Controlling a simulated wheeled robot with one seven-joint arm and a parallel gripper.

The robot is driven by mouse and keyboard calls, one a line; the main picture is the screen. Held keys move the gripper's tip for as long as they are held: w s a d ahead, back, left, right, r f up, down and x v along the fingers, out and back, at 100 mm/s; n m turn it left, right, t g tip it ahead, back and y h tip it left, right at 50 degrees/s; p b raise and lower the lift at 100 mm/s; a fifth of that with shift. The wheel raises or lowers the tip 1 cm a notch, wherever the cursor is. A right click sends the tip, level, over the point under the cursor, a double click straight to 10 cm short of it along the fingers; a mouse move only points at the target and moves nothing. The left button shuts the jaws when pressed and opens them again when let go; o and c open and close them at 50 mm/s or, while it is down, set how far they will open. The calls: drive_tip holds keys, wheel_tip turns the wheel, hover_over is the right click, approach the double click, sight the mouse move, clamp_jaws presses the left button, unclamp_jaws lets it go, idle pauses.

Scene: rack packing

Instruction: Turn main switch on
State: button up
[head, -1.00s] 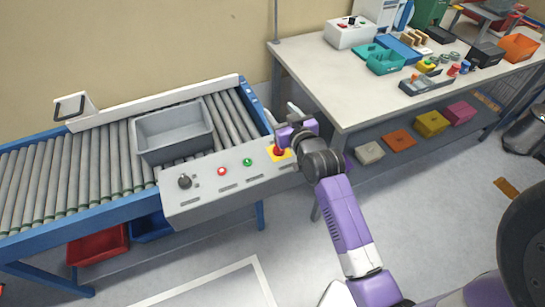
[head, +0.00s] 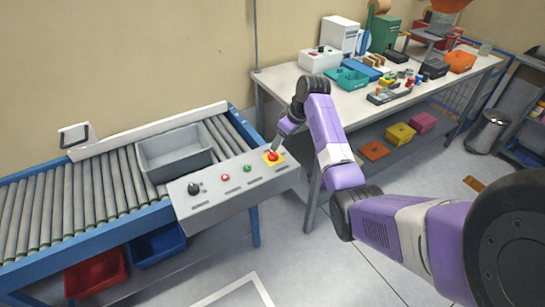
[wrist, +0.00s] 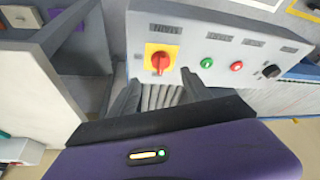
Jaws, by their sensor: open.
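The main switch (head: 272,157) is a red rotary knob on a yellow plate at the right end of the grey control panel (head: 228,193). In the wrist view the red knob (wrist: 160,61) stands roughly upright on its plate; the small label above it is not clearly readable. My gripper (head: 281,139) is just above and behind the switch in the head view. In the wrist view my gripper (wrist: 160,88) is open and empty, its fingers apart, below the knob in the picture. I see no contact with the knob.
Beside the switch are a green button (head: 248,168), a red button (head: 226,177) and a black knob (head: 194,188). A grey bin (head: 175,152) sits on the roller conveyor behind the panel. A cluttered table (head: 345,110) stands to the right.

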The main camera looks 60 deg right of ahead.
sight(275, 153)
drive_tip(key=shift+w+a+f, duration=0.15)
drive_tip(key=shift+f, duration=0.45)
drive_tip(key=shift+p+x, duration=0.4)
drive_tip(key=shift+x, duration=2.9)
clamp_jaws()
